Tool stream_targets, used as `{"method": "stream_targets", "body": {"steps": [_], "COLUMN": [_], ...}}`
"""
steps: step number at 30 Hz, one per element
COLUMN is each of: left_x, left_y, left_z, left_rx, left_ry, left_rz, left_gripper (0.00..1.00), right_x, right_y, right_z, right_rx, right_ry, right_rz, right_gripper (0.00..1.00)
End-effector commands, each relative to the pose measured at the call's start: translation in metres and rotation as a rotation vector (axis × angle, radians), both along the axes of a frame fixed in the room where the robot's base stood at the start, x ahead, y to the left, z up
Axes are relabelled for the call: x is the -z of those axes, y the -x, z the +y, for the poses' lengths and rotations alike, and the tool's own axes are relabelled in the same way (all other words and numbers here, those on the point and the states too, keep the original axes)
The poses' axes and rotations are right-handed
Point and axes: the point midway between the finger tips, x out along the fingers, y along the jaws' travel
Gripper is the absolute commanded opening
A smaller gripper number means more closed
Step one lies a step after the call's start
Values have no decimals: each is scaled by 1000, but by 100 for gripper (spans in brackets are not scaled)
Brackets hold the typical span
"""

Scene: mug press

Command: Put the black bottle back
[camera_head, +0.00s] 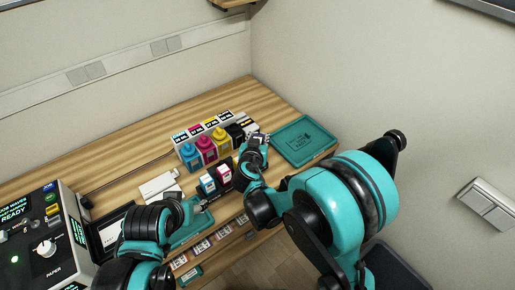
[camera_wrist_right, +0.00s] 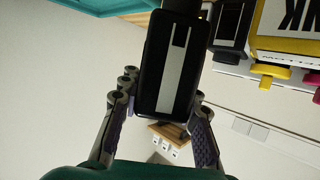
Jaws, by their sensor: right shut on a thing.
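The black bottle (camera_wrist_right: 172,62) with a pale stripe fills the middle of the right wrist view. My right gripper (camera_wrist_right: 160,135) is shut on it, one finger on each side. In the head view my right gripper (camera_head: 256,146) is at the right end of the rack (camera_head: 180,150), which holds cyan, magenta and yellow bottles; the hand hides much of the held bottle there. A yellow bottle (camera_wrist_right: 290,28) and a dark block are close to the held bottle in the wrist view. My left gripper (camera_head: 203,205) is low over the teal tray; its finger opening is unclear.
Small white cartridges (camera_head: 208,184) stand in front of the rack. A teal mat (camera_head: 303,140) lies to its right, near the wall. A control box (camera_head: 40,235) is at the left. Bare wood (camera_head: 130,185) shows left of the rack.

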Motion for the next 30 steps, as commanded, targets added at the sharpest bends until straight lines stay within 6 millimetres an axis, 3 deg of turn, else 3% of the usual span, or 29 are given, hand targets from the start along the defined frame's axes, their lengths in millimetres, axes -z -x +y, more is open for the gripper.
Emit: {"method": "stream_targets", "body": {"steps": [5,12,24,25,27,28,30], "left_x": [5,25,28,28,27,27,27], "left_y": [0,0,0,0,0,0,0], "left_z": [0,0,0,0,0,0,0], "left_rx": [0,0,0,0,0,0,0], "left_ry": [0,0,0,0,0,0,0], "left_rz": [0,0,0,0,0,0,0], "left_gripper": [54,54,54,54,54,54,54], "right_x": [9,44,48,48,47,47,47], "right_y": [-4,-4,-4,-3,-3,-3,-3], "right_z": [6,6,5,5,5,5,5], "right_rx": [2,1,1,1,1,1,1], "right_ry": [1,0,0,0,0,0,0], "right_rz": [0,0,0,0,0,0,0], "right_gripper": [0,0,0,28,46,53,53]}}
